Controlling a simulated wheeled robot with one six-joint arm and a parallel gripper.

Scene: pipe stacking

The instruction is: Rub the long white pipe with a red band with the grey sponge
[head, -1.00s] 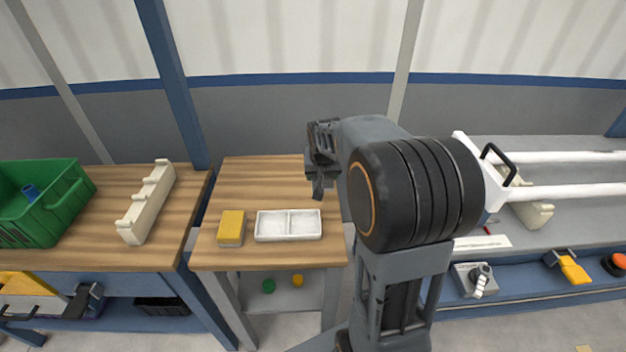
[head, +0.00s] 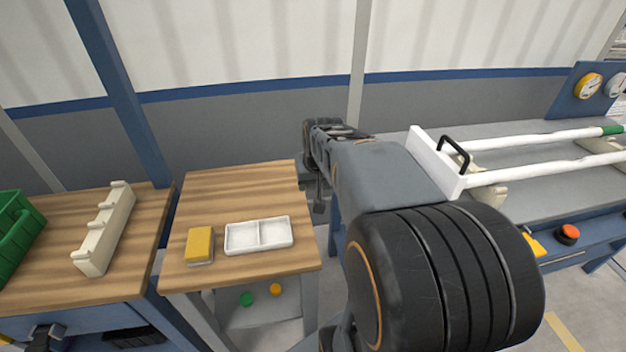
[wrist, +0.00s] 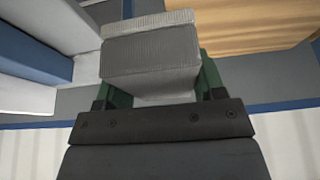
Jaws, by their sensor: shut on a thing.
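My gripper (wrist: 155,85) is shut on the grey sponge (wrist: 150,60) in the wrist view, with a green finger on each side. In the head view the arm's own links largely hide the gripper, and I cannot make out the sponge there. Two long white pipes lie side by side on the grey bench at the right. The far pipe (head: 540,138) shows a green band at its right. The near pipe (head: 550,167) runs out of the picture, and no red band shows on its visible part. The gripper is left of both pipes, apart from them.
A white block with a black handle (head: 435,165) stands at the pipes' left ends. A wooden table (head: 235,186) holds a yellow sponge (head: 199,243) and a white two-part tray (head: 258,250). A cream rack (head: 104,230) and green crate (head: 14,235) stand further left.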

